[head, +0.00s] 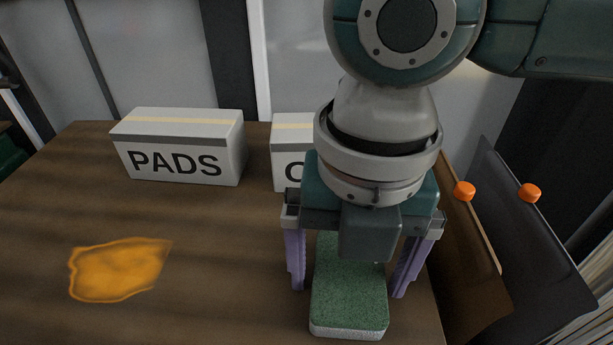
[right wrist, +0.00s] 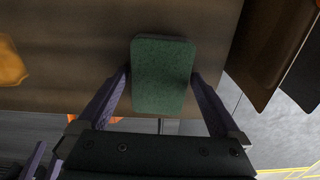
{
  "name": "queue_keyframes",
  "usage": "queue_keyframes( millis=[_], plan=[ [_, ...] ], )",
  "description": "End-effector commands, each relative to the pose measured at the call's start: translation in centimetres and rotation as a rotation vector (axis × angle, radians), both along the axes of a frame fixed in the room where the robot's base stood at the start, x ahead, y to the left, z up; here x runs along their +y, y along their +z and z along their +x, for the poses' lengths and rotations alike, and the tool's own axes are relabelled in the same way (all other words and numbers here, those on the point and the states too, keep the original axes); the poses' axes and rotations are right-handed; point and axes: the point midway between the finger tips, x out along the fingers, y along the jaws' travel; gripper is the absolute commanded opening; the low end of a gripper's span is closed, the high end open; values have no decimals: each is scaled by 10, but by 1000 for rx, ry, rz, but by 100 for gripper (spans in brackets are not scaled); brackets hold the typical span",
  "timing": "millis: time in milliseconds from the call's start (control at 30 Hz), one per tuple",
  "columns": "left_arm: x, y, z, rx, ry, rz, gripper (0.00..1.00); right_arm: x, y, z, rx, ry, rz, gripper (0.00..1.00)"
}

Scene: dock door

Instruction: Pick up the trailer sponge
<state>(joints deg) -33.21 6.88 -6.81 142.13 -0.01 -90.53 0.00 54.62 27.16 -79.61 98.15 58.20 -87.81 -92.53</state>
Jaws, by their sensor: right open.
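The sponge (head: 349,299) has a green top and a pale lower layer. It lies flat on the brown table near its right front part. My right gripper (head: 350,287) is open above it, with one purple finger on each side of the sponge. In the right wrist view the sponge (right wrist: 163,75) lies between the open fingertips of my right gripper (right wrist: 160,76). I cannot tell whether the fingers touch it. Part of the sponge's far end is hidden by the gripper in the head view. My left gripper is not clearly in view.
A white box marked PADS (head: 180,150) stands at the back of the table (head: 230,260). Another white box (head: 290,150) is partly hidden behind my right arm. An orange-yellow patch (head: 118,270) lies at left. Dark panels with orange knobs (head: 530,193) hang beyond the right edge.

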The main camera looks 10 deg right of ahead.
Motion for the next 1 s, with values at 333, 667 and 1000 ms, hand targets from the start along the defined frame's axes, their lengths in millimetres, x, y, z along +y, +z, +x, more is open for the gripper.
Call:
queue_keyframes(
  millis=[333,667,1000],
  plan=[
    [0,1,0,1,-1,0,50,0,1,0,0,0,0,76],
    [0,1,0,1,-1,0,50,0,1,0,0,0,0,39],
    [0,1,-1,2,-1,0,50,0,2,0,0,0,0,28]
  ],
)
